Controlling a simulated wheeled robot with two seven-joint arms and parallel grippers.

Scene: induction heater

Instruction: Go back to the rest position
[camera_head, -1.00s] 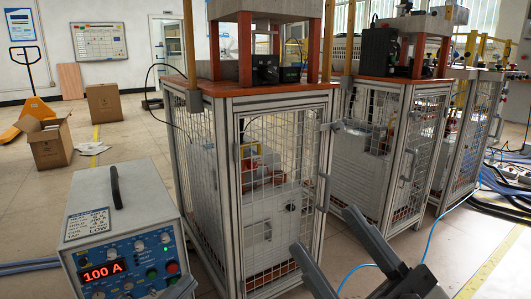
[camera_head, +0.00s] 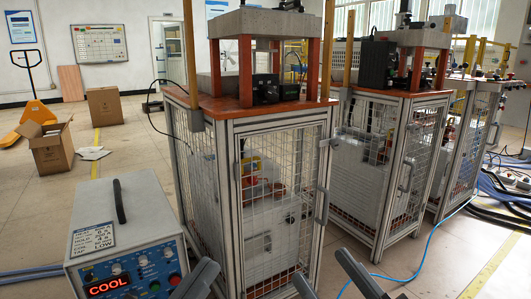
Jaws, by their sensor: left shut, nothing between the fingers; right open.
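The induction heater (camera_head: 118,225) is a grey box with a black top handle and a blue front panel, at the lower left. Its red display (camera_head: 108,285) reads COOL. My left gripper (camera_head: 197,279) is shut and empty at the bottom edge, just right of the panel and partly covering its right side. My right gripper (camera_head: 332,279) is open and empty, its two dark fingers spread at the bottom edge in front of the mesh cage. Both wrists are cut off by the frame.
A mesh cage bench (camera_head: 275,205) with an orange top stands ahead, and a similar cage (camera_head: 385,165) stands behind to the right. A blue cable (camera_head: 425,250) runs over the floor at right. Cardboard boxes (camera_head: 52,150) sit at the back left.

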